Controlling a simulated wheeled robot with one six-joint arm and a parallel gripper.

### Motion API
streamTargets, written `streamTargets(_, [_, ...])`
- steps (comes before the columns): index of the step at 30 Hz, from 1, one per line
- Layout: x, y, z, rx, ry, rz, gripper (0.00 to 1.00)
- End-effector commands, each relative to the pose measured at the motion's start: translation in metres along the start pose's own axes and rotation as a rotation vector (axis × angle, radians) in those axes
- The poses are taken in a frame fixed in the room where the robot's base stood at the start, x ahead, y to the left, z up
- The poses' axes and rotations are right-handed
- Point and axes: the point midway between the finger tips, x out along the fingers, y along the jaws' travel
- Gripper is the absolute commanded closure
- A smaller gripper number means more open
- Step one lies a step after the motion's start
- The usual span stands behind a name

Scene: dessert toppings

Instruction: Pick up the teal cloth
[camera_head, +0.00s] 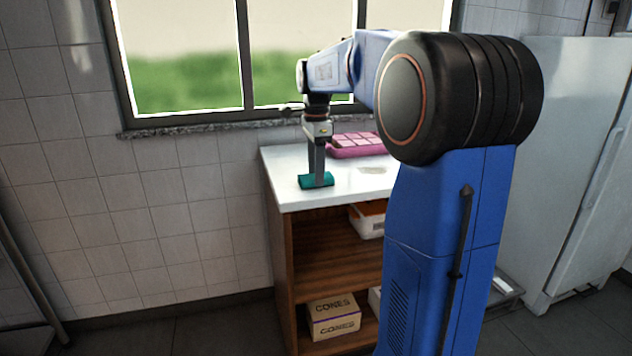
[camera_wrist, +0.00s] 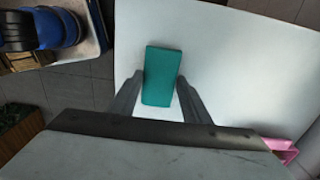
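The teal cloth (camera_head: 306,181) lies on the white countertop (camera_head: 290,200) near its front left corner. It looks like a flat folded rectangle in the wrist view (camera_wrist: 162,72). My gripper (camera_head: 318,182) points straight down over the cloth, with its fingertips at about the cloth's height. In the wrist view my gripper's two fingers (camera_wrist: 160,82) are apart, one on each side of the cloth. A small gap shows on the right side; on the left the finger is very close to the cloth, and I cannot tell if it touches.
A pink tray (camera_head: 357,150) with square compartments stands behind the cloth on the counter. Shelves below hold a white bin (camera_head: 366,222) and a box marked "CONES" (camera_head: 333,317). A white fridge (camera_head: 567,160) stands at right. Countertop around the cloth is mostly clear.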

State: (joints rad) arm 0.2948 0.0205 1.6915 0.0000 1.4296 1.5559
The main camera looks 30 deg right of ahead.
Motion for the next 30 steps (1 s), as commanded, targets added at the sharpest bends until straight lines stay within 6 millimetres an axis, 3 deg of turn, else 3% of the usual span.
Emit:
streamTargets(11, [-0.005,0.000,0.000,0.000,0.000,-0.001,0.79])
streamTargets(24, [-0.076,-0.001,0.000,0.000,0.000,-0.002,0.79])
streamTargets(30, [-0.096,-0.001,0.000,0.000,0.000,-0.001,0.79])
